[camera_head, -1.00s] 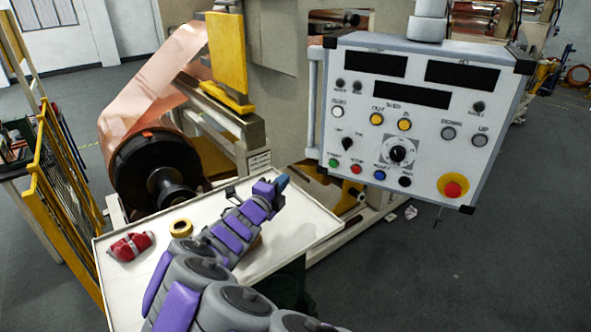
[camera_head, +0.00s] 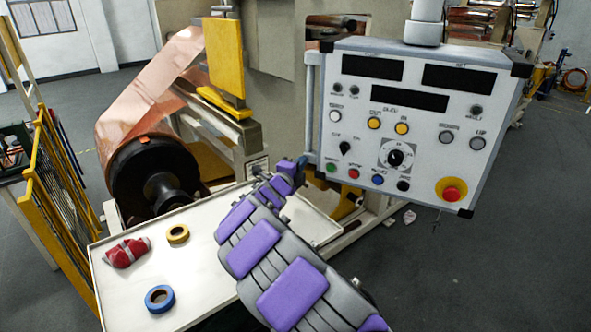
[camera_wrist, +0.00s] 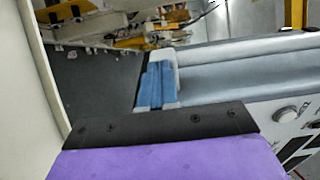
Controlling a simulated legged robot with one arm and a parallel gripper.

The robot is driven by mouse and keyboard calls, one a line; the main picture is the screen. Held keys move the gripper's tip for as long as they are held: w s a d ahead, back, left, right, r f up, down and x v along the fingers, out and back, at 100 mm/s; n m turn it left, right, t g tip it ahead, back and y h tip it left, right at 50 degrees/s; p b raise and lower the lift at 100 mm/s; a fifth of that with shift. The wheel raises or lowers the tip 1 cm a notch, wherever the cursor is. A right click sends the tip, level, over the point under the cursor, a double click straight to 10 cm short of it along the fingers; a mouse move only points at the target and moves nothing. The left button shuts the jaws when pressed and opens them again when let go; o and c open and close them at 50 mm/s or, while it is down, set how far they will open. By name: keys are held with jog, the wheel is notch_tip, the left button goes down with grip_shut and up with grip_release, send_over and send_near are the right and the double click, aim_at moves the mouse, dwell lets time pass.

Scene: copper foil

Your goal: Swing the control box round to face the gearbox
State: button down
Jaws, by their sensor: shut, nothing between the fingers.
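The control box (camera_head: 410,115) hangs from a grey post at the right of the head view, with its panel of displays, knobs and a red stop button towards me. A light vertical handle bar (camera_head: 311,112) runs along its left side. My gripper (camera_head: 301,161) is at the lower end of that bar, shut and empty. In the wrist view my blue fingertips (camera_wrist: 156,86) are beside a long grey bar (camera_wrist: 245,66), and a corner of the panel (camera_wrist: 295,120) shows at the lower right. I cannot tell whether they touch the bar. I cannot pick out the gearbox.
A white tray table (camera_head: 205,270) stands below my arm, with a red cloth (camera_head: 127,252), a yellow tape roll (camera_head: 177,234) and a blue tape roll (camera_head: 159,298). A copper foil roll (camera_head: 155,175) and a yellow rail (camera_head: 65,200) stand left.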

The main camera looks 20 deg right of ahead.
jog(key=shift+w+d, duration=0.1)
jog(key=shift+w, duration=0.05)
dwell(0.3)
jog(key=p+x, duration=1.1)
jog(key=x, duration=0.8)
jog(key=shift+w, duration=0.55)
jog(key=shift+f, duration=0.1)
